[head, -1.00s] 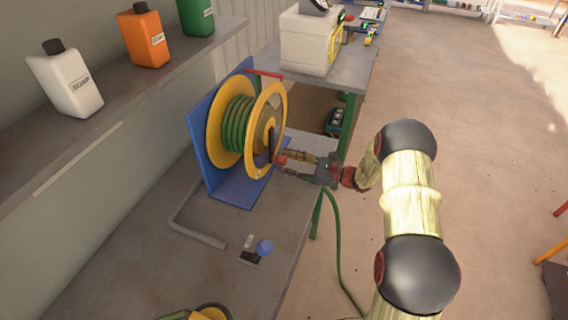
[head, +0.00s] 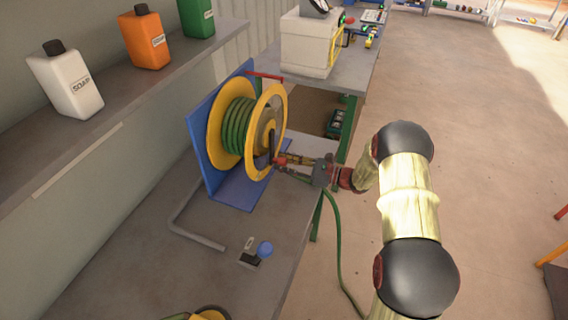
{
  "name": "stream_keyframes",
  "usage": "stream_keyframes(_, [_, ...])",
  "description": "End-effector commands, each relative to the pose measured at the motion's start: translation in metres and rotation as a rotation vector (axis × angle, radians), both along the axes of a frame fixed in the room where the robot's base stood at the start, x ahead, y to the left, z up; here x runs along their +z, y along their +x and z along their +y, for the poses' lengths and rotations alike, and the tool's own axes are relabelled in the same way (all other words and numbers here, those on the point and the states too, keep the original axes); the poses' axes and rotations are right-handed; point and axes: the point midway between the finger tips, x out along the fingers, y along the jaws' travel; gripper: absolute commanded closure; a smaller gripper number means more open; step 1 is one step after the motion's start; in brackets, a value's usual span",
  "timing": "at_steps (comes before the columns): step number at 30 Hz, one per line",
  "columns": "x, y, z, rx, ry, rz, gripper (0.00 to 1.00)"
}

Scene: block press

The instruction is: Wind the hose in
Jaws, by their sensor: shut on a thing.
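The hose reel (head: 266,132) has yellow flanges and stands on a blue bracket (head: 238,191) on the grey bench. Green hose (head: 236,125) is wound on its drum. A loose length of green hose (head: 338,250) hangs over the bench edge toward the floor. A dark crank (head: 272,145) sits on the near face of the reel, with a red knob at its lower end. My gripper (head: 283,161) reaches in from the right and is shut on the crank's knob. The fingers partly hide the knob.
A blue-knobbed lever (head: 264,249) and a bent grey pipe (head: 196,236) are on the bench in front of the reel. Soap (head: 71,84) and other bottles stand on the shelf at left. A white machine (head: 304,45) stands behind. The floor at right is open.

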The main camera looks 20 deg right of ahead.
Motion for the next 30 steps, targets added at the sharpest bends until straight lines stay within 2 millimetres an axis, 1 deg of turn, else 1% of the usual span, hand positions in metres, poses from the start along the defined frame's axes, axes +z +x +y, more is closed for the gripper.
stream_keyframes(1, [0.0, 0.0, 0.0, 0.0, 0.0, 0.0, 0.89])
stream_keyframes(7, [0.0, 0.0, 0.0, 0.0, 0.0, 0.0, 1.0])
stream_keyframes(22, [0.0, -0.001, 0.001, 0.0, 0.005, 0.007, 1.0])
stream_keyframes(30, [0.005, -0.01, 0.008, -0.001, 0.063, 0.09, 1.0])
